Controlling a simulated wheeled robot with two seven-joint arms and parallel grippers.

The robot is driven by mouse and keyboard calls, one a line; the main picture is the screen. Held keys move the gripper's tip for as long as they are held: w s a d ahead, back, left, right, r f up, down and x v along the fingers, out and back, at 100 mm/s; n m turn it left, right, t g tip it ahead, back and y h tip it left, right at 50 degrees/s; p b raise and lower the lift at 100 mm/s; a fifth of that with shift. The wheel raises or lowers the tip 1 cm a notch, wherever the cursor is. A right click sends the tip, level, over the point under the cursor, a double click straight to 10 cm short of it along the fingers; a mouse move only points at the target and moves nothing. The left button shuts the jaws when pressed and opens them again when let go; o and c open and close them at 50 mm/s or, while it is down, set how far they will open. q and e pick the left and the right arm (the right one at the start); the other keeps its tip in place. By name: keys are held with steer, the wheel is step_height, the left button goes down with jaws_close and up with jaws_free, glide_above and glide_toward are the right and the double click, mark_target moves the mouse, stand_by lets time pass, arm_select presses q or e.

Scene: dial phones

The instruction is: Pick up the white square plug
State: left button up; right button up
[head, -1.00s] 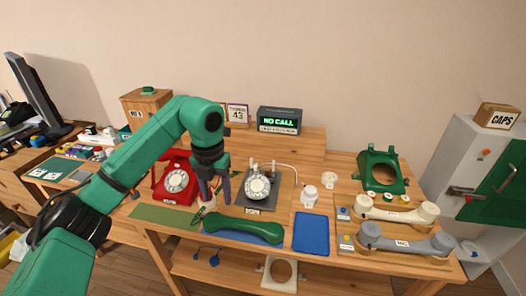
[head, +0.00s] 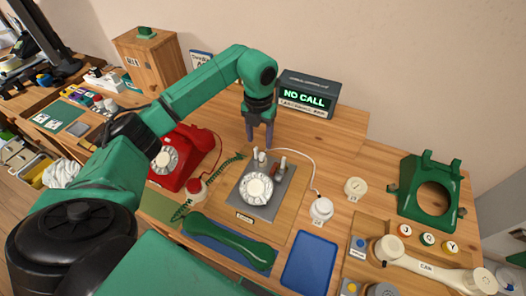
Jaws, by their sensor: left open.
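My left gripper (head: 259,142) points straight down, open and empty, just behind the grey phone base (head: 282,192) with the white dial (head: 257,190). Short whitish posts stand on the base close to its fingers. A thin white cord (head: 300,158) runs from behind these posts to a white round piece (head: 321,209) on the table at right. I cannot clearly make out a white square plug; the cord's end near the gripper is too small to tell. My right gripper is not in view.
A red dial phone (head: 183,157) stands left of the base. A green handset (head: 228,241) lies in front, beside an empty blue tray (head: 309,262). A "NO CALL" display (head: 307,95) stands behind. A green phone shell (head: 431,190) stands at right.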

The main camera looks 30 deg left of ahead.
mark_target(262, 154)
arm_select(q)
steer(key=f, duration=0.2)
steer(key=f+p, duration=0.1)
steer(key=f, duration=0.1)
steer(key=w+f+p, duration=0.1)
steer(key=f, duration=0.2)
steer(key=shift+d+f, duration=0.1)
steer(key=shift+d, duration=0.05)
steer(key=shift+f, duration=0.45)
jaws_close()
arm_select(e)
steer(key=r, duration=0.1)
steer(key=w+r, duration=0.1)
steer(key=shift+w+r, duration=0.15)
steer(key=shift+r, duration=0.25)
